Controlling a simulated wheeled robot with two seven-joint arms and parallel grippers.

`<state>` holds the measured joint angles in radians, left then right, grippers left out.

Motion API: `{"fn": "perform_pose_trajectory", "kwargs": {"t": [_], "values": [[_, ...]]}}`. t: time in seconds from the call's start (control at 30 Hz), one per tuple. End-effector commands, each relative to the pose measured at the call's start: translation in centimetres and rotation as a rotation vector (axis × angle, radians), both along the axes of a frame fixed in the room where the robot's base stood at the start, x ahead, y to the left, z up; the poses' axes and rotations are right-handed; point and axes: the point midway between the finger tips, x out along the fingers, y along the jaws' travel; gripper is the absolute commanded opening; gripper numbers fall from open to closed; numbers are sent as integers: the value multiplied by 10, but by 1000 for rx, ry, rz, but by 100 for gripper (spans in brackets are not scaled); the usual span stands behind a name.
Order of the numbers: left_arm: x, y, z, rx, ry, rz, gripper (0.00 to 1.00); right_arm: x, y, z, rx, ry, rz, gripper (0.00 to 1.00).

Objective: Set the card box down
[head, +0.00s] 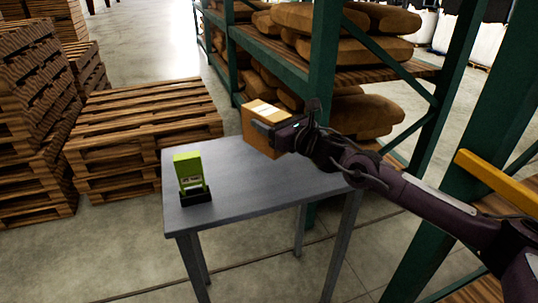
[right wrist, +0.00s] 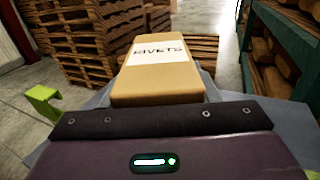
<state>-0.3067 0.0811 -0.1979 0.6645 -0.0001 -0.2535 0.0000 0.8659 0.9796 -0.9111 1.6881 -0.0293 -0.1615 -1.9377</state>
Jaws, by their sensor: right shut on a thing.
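The card box (head: 256,128) is a brown carton with a pale label on top. My right gripper (head: 277,132) is shut on it, over the far part of the grey table (head: 250,187). The box looks level; whether its underside touches the table cannot be told. In the right wrist view the box (right wrist: 152,86) sticks out beyond the dark gripper edge (right wrist: 160,119), its white label reading "RIVETS". The gripper hides its near end. My left gripper is not in view.
A lime-green device (head: 188,168) stands in a black holder (head: 196,197) at the table's left. The table's middle and front are clear. Wooden pallets (head: 145,125) are stacked at left. A green rack (head: 325,75) with brown sacks (head: 360,112) stands close behind the table.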

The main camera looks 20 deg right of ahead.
Motion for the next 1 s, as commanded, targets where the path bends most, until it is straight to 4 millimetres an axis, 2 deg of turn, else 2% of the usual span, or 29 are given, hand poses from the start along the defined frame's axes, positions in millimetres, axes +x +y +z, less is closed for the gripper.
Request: {"fn": "perform_pose_trajectory", "kwargs": {"t": [0.1, 0.2, 0.47, 0.7, 1.0], "values": [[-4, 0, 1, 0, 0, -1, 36, 0, 0, -29, 2, 2, 0, 25], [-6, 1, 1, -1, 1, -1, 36, 0, 1, -46, 2, -1, 0, 25], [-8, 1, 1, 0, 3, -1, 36, 0, 0, -66, 2, -1, 1, 25], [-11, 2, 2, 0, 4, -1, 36, 0, 1, -99, 2, -1, 0, 25], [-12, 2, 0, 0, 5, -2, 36, 0, 0, -101, 2, -4, 0, 25]]}}
